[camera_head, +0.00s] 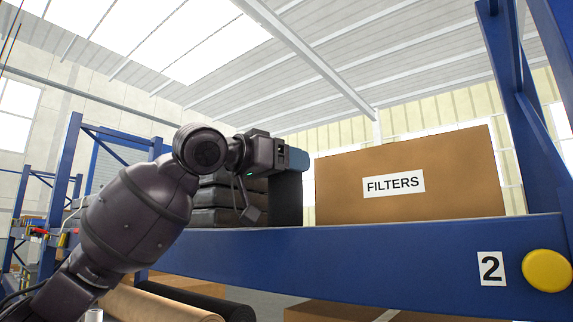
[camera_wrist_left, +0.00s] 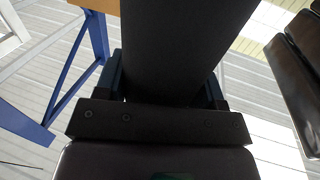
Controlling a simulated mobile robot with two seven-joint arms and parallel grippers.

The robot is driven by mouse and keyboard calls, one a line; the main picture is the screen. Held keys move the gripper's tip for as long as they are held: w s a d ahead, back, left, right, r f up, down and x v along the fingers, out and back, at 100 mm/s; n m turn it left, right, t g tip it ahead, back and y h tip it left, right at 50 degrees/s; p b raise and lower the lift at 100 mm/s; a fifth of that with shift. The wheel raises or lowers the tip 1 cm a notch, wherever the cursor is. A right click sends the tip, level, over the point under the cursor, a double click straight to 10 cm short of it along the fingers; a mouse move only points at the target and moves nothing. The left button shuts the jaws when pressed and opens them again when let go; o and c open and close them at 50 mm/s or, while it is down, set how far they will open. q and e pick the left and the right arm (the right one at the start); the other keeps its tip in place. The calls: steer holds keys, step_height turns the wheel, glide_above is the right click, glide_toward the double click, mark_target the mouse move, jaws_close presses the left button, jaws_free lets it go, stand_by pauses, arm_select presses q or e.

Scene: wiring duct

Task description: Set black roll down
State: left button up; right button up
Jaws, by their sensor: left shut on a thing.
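My left gripper (camera_head: 292,160) is at the blue shelf beam, shut on an upright black roll (camera_head: 288,200). In the left wrist view the black roll (camera_wrist_left: 185,45) fills the gap between the two fingers of the left gripper (camera_wrist_left: 168,88). The roll is between a stack of black cases and the FILTERS box. Its lower end meets the top line of the beam in the picture, so I cannot tell whether it touches the shelf. My right gripper is not in view.
A brown FILTERS box (camera_head: 450,180) stands right of the roll. Black cases (camera_head: 216,200) are stacked to its left. The blue beam (camera_head: 400,258) with a "2" label runs along the front. A tan roll (camera_head: 165,305) and another dark roll (camera_head: 205,303) lie below.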

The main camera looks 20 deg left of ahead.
arm_select(q)
steer(key=shift+s+d+f, duration=0.1)
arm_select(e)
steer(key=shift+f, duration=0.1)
arm_select(q)
steer(key=o, duration=0.9)
steer(key=shift+o, duration=0.2)
steer(key=b+v, duration=0.3)
steer(key=v, duration=0.9)
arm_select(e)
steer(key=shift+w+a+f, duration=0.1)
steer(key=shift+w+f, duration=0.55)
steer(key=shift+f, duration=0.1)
